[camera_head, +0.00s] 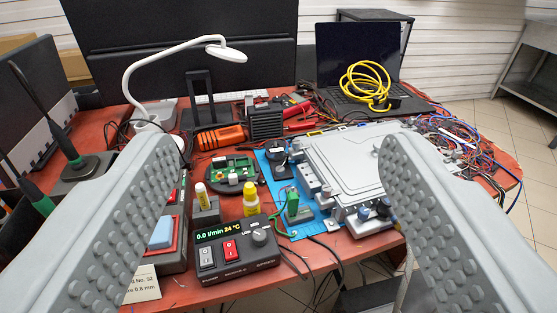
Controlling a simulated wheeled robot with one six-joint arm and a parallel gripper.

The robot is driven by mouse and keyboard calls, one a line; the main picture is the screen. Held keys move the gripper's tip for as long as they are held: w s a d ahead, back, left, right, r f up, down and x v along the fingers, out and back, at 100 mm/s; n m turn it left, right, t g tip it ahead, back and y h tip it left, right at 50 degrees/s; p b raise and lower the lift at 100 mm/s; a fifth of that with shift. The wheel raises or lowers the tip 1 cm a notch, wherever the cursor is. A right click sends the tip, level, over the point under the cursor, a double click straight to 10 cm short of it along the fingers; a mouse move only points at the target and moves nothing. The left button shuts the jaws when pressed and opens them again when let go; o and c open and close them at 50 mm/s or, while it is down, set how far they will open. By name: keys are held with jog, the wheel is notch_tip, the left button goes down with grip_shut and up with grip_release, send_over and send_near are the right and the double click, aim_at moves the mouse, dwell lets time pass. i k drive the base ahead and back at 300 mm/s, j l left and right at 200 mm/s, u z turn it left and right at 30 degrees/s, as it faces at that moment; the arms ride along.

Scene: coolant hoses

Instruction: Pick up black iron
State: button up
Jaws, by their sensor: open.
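Two slim black irons with green sections stand at the far left. The upper black iron (43,108) leans diagonally with its lower end at a dark stand (84,170). The lower one (30,189) is partly cut off by the left edge of the picture. I cannot tell which is the task's iron. My gripper (280,145) is open and empty, with its two grey studded fingers wide apart over the red table. Both irons are left of my left finger, outside the jaws, and apart from it.
A control box (236,247) with a lit display, yellow-capped bottles (251,200) and a green board (231,167) lie between the fingers. A grey module (345,165) sits on a blue mat. A white lamp (135,75), a laptop (357,62) and tangled wires crowd the back and right.

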aim_at(77, 162)
jog(key=u, duration=1)
